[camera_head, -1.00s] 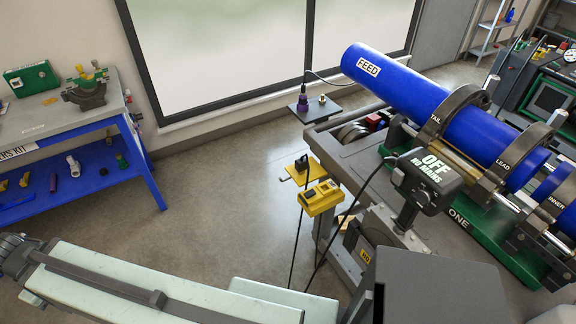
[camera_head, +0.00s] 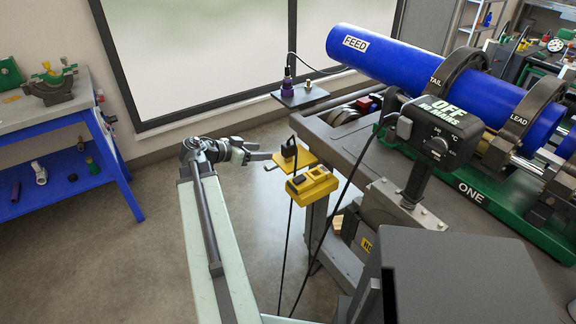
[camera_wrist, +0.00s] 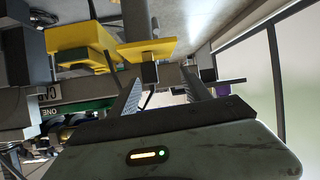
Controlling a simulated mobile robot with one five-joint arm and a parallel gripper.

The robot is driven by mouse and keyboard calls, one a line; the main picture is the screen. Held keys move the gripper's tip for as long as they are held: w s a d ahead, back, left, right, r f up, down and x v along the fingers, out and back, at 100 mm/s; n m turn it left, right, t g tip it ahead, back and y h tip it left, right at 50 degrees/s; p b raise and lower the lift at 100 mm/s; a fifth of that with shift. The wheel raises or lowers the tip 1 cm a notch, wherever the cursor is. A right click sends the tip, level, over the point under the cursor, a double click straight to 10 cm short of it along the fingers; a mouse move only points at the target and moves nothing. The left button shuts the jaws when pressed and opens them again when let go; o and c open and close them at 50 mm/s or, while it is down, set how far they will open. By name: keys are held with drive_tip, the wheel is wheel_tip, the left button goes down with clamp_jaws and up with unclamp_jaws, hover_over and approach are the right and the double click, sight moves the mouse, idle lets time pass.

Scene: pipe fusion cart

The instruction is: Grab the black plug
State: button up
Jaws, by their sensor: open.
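The black plug (camera_head: 289,150) stands on a small yellow plate (camera_head: 303,161) at the side of the cart. A black cable hangs down near it. In the wrist view a dark block, seemingly the plug (camera_wrist: 149,72), shows against the yellow plate (camera_wrist: 147,48), between and beyond the fingers, nearer the left one. My gripper (camera_head: 268,159) is open and empty, just left of the plate and close to the plug. Its two fingers also show in the wrist view (camera_wrist: 162,79). I cannot tell the exact gap to the plug.
A yellow socket box (camera_head: 312,183) sits just in front of the plate. A dark shelf (camera_head: 308,97) with a purple-based connector (camera_head: 287,84) is behind it. The heater marked OFF (camera_head: 437,135) and the blue pipe (camera_head: 400,68) are to the right.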

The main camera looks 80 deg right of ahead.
sight(283, 148)
drive_tip(key=shift+m+g, duration=0.5)
drive_tip(key=shift+m, duration=0.2)
drive_tip(key=s, duration=0.1)
drive_tip(key=s+d, duration=0.1)
drive_tip(key=s, duration=0.2)
drive_tip(key=shift+d+r, duration=0.2)
drive_tip(key=shift+d, duration=0.1)
drive_tip(key=shift+b+x, duration=0.5)
drive_tip(key=shift+x, duration=0.4)
drive_tip(key=b+x, duration=0.2)
drive_tip(key=x, duration=0.3)
drive_tip(key=shift+s+d+f, duration=0.15)
drive_tip(key=shift+s+d, duration=0.05)
drive_tip(key=shift+s, duration=0.1)
clamp_jaws()
wheel_tip(283, 148, up, 10)
drive_tip(key=p, duration=1)
